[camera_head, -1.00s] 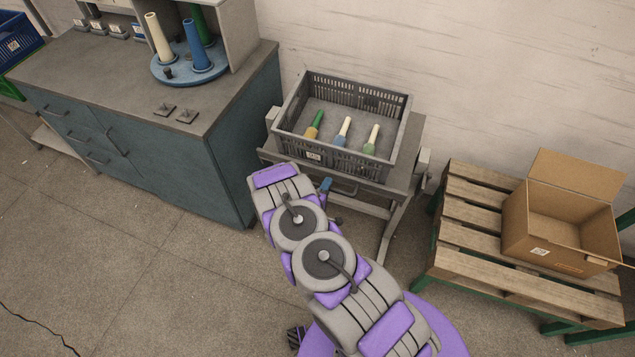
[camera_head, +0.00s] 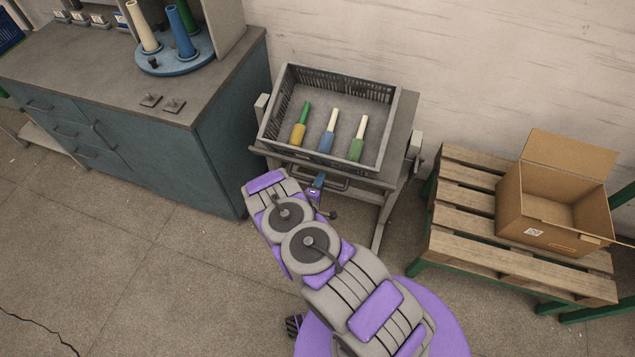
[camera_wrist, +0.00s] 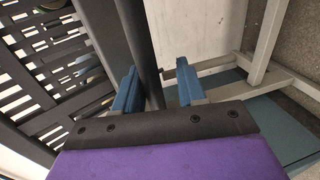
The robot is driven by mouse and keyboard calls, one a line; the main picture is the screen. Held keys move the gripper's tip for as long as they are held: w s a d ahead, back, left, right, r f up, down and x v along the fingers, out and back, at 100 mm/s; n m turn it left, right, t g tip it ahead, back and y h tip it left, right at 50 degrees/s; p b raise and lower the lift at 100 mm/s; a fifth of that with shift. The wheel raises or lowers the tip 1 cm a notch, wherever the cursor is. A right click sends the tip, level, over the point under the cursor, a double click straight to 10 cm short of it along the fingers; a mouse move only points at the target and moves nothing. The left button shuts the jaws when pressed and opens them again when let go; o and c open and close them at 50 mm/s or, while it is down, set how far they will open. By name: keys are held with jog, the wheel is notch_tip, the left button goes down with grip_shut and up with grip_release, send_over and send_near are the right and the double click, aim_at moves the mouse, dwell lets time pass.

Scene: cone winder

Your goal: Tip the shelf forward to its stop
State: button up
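The shelf (camera_head: 398,150) is a grey tray on a stand and leans forward, towards me. Whether it rests on a stop cannot be seen. A dark grey crate (camera_head: 392,120) sits on it with three cones inside: yellow-green (camera_head: 299,131), blue-and-cream (camera_head: 328,141) and green-and-cream (camera_head: 357,146). A dark bar handle (camera_head: 342,186) runs along the shelf's front edge. My gripper (camera_head: 319,181) is at this handle. In the wrist view, the blue fingers of my gripper (camera_wrist: 158,88) stand apart on either side of the dark bar (camera_wrist: 146,50), with a gap on the right.
A blue-grey cabinet (camera_head: 130,150) with a cone turntable (camera_head: 172,57) stands left of the shelf. A wooden pallet (camera_head: 470,215) with an open cardboard box (camera_head: 545,218) stands to the right. The floor at front left is clear.

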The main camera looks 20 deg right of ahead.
jog(key=shift+o, duration=0.2)
jog(key=shift+r, duration=0.1)
jog(key=shift+s+a+r, duration=0.1)
jog(key=shift+s+a, duration=0.15)
jog(key=shift+a, duration=0.2)
jog(key=p+v, duration=0.2)
jog(key=v, duration=1.4)
jog(key=shift+s+p, duration=0.3)
jog(key=shift+w, duration=0.1)
